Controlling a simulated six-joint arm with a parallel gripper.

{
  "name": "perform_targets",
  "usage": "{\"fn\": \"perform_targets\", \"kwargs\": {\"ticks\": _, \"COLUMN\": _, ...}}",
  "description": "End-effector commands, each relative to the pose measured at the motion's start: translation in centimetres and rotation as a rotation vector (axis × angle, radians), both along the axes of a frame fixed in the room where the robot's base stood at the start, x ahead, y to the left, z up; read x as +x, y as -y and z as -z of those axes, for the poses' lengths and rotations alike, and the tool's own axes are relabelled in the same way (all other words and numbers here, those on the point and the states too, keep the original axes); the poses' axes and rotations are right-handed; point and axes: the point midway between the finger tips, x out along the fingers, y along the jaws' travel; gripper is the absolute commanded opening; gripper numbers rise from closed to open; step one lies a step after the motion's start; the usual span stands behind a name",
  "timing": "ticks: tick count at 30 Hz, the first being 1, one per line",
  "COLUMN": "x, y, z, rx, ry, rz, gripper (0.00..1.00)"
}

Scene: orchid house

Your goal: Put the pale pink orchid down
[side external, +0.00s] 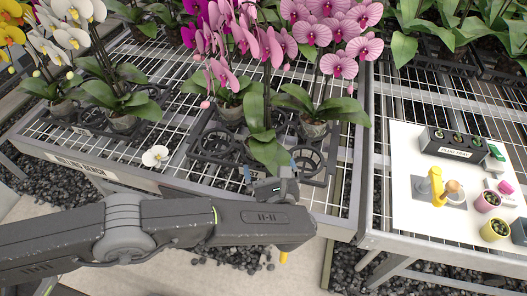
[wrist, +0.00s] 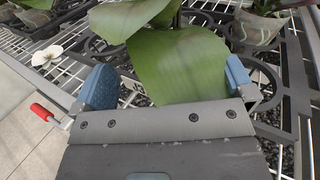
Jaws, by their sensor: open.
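Pale pink orchid blooms (side external: 338,65) with darker centres hang at the top middle in the side view. Other pink blooms (side external: 222,75) hang left of them. I cannot tell for certain which stems carry which blooms. My gripper (side external: 270,172) is low at the bench's front edge, just in front of a broad drooping leaf (side external: 269,152). In the wrist view my gripper (wrist: 168,85) is open, its blue fingers wide apart. The big leaf (wrist: 180,65) fills the space between them and hides what is behind. I cannot tell whether a finger touches it.
A black ring tray (side external: 205,143) lies on the wire bench, with a pot (side external: 313,128) at its right and another (side external: 230,113) behind. A white flower (side external: 155,156) lies near the front rail. White orchids (side external: 75,38) stand left. A white board (side external: 400,190) with small pots is right.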

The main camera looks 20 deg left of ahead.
Motion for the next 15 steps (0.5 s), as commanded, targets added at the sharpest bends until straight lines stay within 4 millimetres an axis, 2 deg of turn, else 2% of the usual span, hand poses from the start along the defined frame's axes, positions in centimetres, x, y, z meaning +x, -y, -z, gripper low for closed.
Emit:
{"fn": "perform_targets", "kwargs": {"ticks": 1, "x": -0.9, "y": 0.5, "z": 0.0, "rx": 0.000, "ry": 0.000, "rz": 0.002, "gripper": 1.00}}
{"fn": "perform_targets", "kwargs": {"ticks": 6, "x": -2.9, "y": 1.6, "z": -0.1, "rx": 0.000, "ry": 0.002, "rz": 0.000, "gripper": 1.00}}
{"fn": "perform_targets", "kwargs": {"ticks": 15, "x": -3.7, "y": 2.0, "z": -0.1, "rx": -0.001, "ry": 0.002, "rz": -0.001, "gripper": 1.00}}
